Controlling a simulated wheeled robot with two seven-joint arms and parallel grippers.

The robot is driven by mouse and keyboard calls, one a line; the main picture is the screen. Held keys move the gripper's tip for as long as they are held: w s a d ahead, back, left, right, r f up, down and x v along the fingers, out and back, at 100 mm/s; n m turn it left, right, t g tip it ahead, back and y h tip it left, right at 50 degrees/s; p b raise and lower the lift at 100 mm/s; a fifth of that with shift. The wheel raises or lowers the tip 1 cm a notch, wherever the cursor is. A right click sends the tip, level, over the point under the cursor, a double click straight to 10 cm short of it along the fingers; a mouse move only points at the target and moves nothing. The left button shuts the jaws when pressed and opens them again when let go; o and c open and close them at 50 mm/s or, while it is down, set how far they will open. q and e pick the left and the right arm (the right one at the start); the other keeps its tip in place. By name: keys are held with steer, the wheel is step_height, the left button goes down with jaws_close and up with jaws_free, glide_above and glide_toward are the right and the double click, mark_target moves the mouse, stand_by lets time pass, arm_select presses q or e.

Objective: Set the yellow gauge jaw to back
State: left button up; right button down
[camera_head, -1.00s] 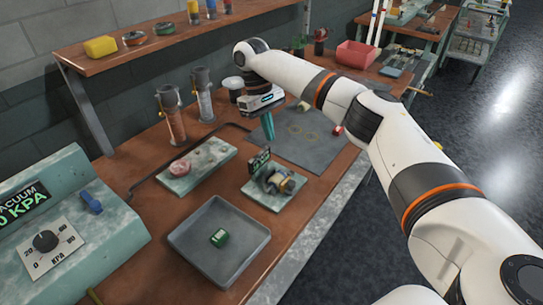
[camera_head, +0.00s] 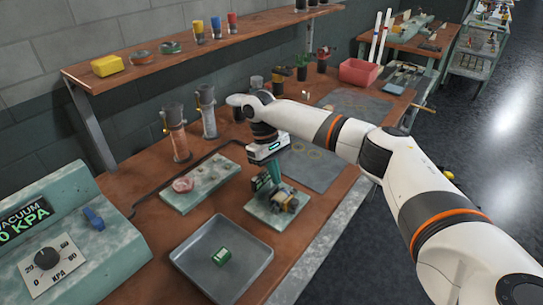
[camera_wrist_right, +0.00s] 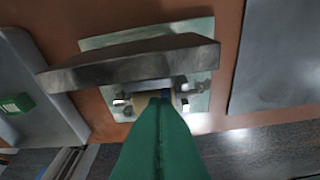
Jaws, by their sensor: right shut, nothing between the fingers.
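The gauge (camera_head: 287,199) stands on a pale green plate (camera_head: 262,213) in the middle of the bench. A small yellowish part shows on the gauge, partly hidden, and I cannot tell which way the jaw is set. My right gripper (camera_head: 273,174) points down with its green fingers shut and empty, at the gauge's back side. In the right wrist view the green fingers (camera_wrist_right: 160,130) reach over the gauge, below a dark grey bar (camera_wrist_right: 130,65). Whether they touch the gauge is unclear. My left gripper is out of view.
A grey tray (camera_head: 188,259) with a green block (camera_head: 221,256) lies in front of the gauge. Another pale plate (camera_head: 205,190) with a pink piece (camera_head: 183,184) lies left of it. A grey mat (camera_head: 318,172) lies behind to the right. Two glass cylinders (camera_head: 178,147) stand at the back.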

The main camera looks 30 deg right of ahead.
mark_target(289, 198)
steer(key=s, duration=0.1)
steer(key=s+f, duration=0.1)
steer(key=s+p, duration=0.1)
steer(key=shift+d+f, duration=0.2)
steer(key=shift+d, duration=0.15)
steer(key=shift+s+d+f, duration=0.1)
steer(key=shift+s, duration=0.4)
steer(key=shift+s+f, duration=0.1)
